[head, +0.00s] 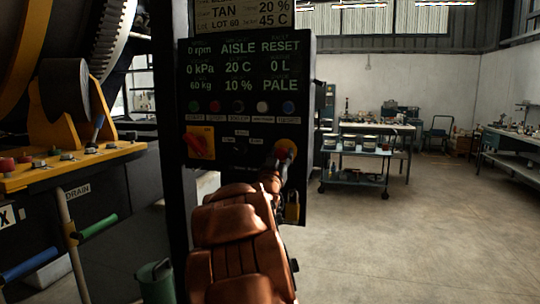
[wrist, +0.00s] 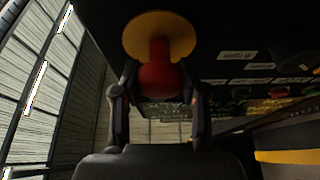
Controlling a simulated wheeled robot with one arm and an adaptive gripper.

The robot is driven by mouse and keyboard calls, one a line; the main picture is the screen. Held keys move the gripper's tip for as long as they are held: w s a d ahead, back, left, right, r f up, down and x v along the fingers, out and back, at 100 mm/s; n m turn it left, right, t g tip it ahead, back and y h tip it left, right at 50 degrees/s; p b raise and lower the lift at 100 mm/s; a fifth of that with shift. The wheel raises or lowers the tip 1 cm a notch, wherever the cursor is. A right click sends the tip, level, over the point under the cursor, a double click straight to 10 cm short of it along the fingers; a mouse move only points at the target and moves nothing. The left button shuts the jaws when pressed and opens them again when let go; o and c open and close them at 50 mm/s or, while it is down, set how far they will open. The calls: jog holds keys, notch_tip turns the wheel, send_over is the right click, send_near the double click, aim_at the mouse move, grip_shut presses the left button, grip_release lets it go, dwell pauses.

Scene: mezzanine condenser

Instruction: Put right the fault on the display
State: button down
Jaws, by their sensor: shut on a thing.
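The black control panel (head: 246,170) faces me in the head view. Its display (head: 245,65) reads "0 rpm", "AISLE", "RESET", "0 kPa", "20 C", "0 L", "60 kg", "10 %" and "PALE"; smaller print is unreadable. My gripper (head: 281,163) is at the panel's lower right. In the wrist view my gripper (wrist: 157,97) is shut on the red mushroom button (wrist: 158,76), with a finger on either side. The button stands out from a round yellow plate (wrist: 158,37). My arm hides part of the panel's lower edge.
A row of small coloured buttons (head: 238,107) and a red switch on yellow (head: 200,143) share the panel. A brass padlock (head: 292,209) hangs below. A sign above reads "TAN", "20 %", "LOT 60", "45 C". Machinery stands left; a cart (head: 357,165) stands behind right, with open floor.

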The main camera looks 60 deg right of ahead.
jog(key=c, duration=0.6)
grip_release()
jog(key=shift+a, duration=0.1)
jog(key=v, duration=1.2)
jog(key=shift+w, duration=0.1)
